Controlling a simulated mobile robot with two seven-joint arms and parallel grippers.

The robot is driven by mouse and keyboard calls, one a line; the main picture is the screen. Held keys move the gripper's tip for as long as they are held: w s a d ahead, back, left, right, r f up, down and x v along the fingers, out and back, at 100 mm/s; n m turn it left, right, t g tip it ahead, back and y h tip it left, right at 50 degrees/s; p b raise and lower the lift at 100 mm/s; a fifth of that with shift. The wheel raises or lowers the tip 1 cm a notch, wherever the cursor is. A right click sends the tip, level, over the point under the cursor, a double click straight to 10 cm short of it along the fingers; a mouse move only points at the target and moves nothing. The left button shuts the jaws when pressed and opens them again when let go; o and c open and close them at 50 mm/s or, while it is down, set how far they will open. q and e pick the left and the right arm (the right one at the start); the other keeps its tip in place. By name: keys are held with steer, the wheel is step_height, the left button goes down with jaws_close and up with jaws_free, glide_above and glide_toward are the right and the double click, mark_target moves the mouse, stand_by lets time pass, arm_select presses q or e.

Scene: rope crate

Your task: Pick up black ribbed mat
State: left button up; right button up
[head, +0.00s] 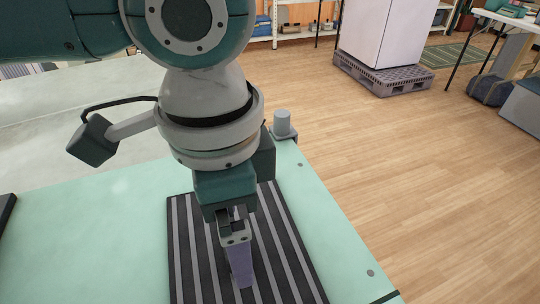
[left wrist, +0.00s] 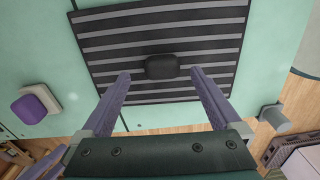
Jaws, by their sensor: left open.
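The black ribbed mat (head: 192,262) lies flat on the mint-green table top, with grey stripes along it. It also shows in the left wrist view (left wrist: 210,36), where nearly all of it is visible. My left gripper (head: 243,280) points down over the mat; my arm hides part of the mat in the head view. Whether the fingers touch the mat cannot be told.
A purple-topped block (left wrist: 35,106) shows at left in the wrist view. Wooden floor (head: 420,180) lies right, with a white cabinet (head: 385,30) on a grey pallet beyond.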

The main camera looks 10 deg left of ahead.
mark_target(200, 271)
arm_select(q)
steer(key=f, duration=0.3)
steer(key=shift+a+f+b, duration=0.25)
steer(key=shift+f+b, duration=0.05)
steer(key=shift+c, duration=0.2)
jaws_close()
